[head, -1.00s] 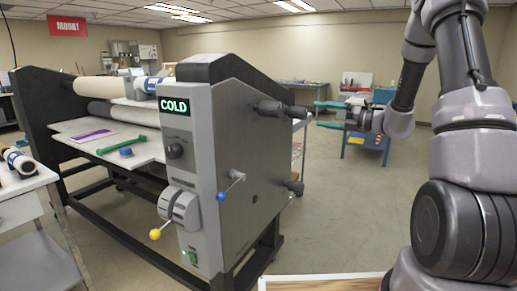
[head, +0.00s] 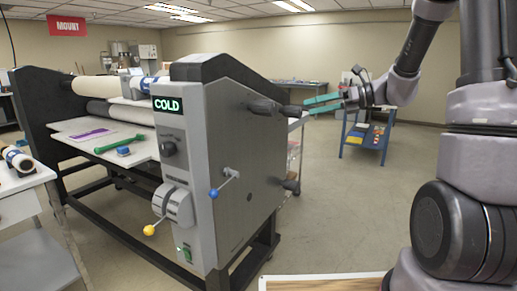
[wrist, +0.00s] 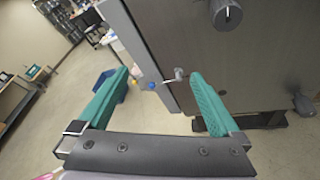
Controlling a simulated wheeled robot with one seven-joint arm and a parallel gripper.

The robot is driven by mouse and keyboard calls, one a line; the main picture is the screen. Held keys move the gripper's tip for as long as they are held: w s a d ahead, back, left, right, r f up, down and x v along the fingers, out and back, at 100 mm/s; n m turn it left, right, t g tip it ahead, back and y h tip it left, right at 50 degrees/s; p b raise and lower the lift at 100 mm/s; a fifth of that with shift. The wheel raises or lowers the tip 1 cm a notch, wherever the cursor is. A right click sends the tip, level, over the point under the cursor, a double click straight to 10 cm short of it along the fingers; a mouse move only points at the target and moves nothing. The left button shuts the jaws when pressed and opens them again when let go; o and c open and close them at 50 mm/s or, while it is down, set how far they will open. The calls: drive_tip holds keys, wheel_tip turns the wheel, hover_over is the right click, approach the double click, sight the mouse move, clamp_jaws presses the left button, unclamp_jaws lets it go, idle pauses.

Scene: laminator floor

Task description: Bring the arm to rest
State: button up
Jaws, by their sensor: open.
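My gripper (head: 322,103) is open and empty in the head view, at the end of my raised arm, to the right of the laminator's upper side. Its teal fingers point left towards the dark shaft end on that side; whether they touch it cannot be told there. In the wrist view my gripper (wrist: 158,100) shows two teal fingers spread wide with nothing between them. The laminator (head: 245,160) stands left of my arm, with its "COLD" display lit. Its grey side panel (wrist: 240,55) fills the upper right of the wrist view.
A blue-ended lever (head: 214,193) and a yellow-ended lever (head: 149,230) stick out from the laminator. A green tool (head: 118,143) and a blue block (head: 123,151) lie on its feed table. A blue cart (head: 365,140) stands behind my gripper. Open floor lies right of the laminator.

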drive_tip(key=s+a+r+n+g+h, duration=0.15)
drive_tip(key=s+n+h, duration=0.25)
drive_tip(key=s+n, duration=0.5)
drive_tip(key=s+d+r+n+t+h, duration=0.2)
drive_tip(key=s+d+n+h, duration=0.2)
drive_tip(key=s+n, duration=0.2)
drive_tip(key=s+d+r+n+t+h, duration=0.3)
drive_tip(key=s+d+n+h, duration=0.1)
drive_tip(key=s+d+n, duration=0.1)
drive_tip(key=s+n, duration=0.1)
drive_tip(key=n, duration=0.1)
drive_tip(key=shift+s+n, duration=0.3)
drive_tip(key=shift+s, duration=0.1)
